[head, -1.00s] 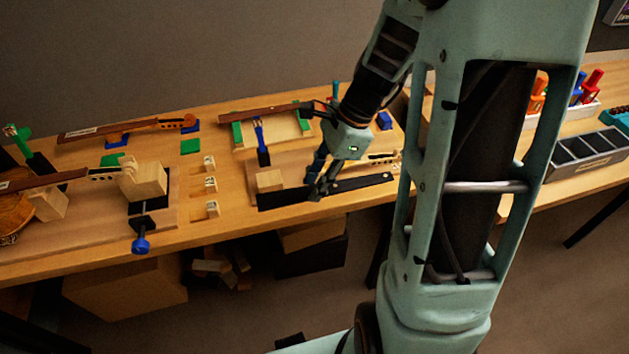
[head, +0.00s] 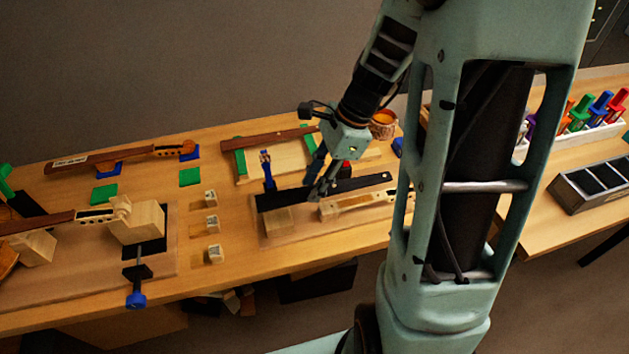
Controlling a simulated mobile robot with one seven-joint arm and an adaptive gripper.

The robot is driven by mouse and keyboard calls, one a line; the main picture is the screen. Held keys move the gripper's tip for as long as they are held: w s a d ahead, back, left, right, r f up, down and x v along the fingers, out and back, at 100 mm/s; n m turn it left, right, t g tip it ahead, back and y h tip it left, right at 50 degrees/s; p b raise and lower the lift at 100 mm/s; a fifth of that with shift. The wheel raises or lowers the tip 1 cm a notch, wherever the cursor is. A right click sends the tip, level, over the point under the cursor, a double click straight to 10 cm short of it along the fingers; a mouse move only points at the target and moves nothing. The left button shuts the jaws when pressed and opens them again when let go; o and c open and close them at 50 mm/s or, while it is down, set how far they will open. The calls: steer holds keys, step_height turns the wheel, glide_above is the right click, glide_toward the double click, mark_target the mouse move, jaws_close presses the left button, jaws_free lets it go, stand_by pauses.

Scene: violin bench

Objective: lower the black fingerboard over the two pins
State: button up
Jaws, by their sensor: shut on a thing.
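The black fingerboard (head: 362,184) is a long dark strip in the head view. My gripper (head: 319,192) is shut on it near its middle. In the picture the strip lies just above a pale wooden neck (head: 362,203) and a wooden block (head: 278,221), both on a thin board (head: 315,232). The strip covers the far side of the block. I cannot tell how high it is above the neck. The two pins are not discernible at this size.
A blue clamp (head: 267,172) stands close behind the fingerboard's left end. An orange-topped pot (head: 383,124) stands behind my gripper.

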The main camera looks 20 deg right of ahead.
steer(key=shift+a+f, duration=0.1)
steer(key=shift+f, duration=0.05)
steer(key=shift+f+b, duration=1.65)
steer(key=shift+f, duration=0.65)
steer(key=shift+r+p, duration=0.1)
steer(key=shift+p, duration=0.25)
steer(key=shift+f, duration=0.2)
steer(key=shift+f+b, duration=0.45)
steer(key=shift+w+f, duration=0.1)
steer(key=shift+f, duration=0.3)
stand_by(0.6)
stand_by(0.8)
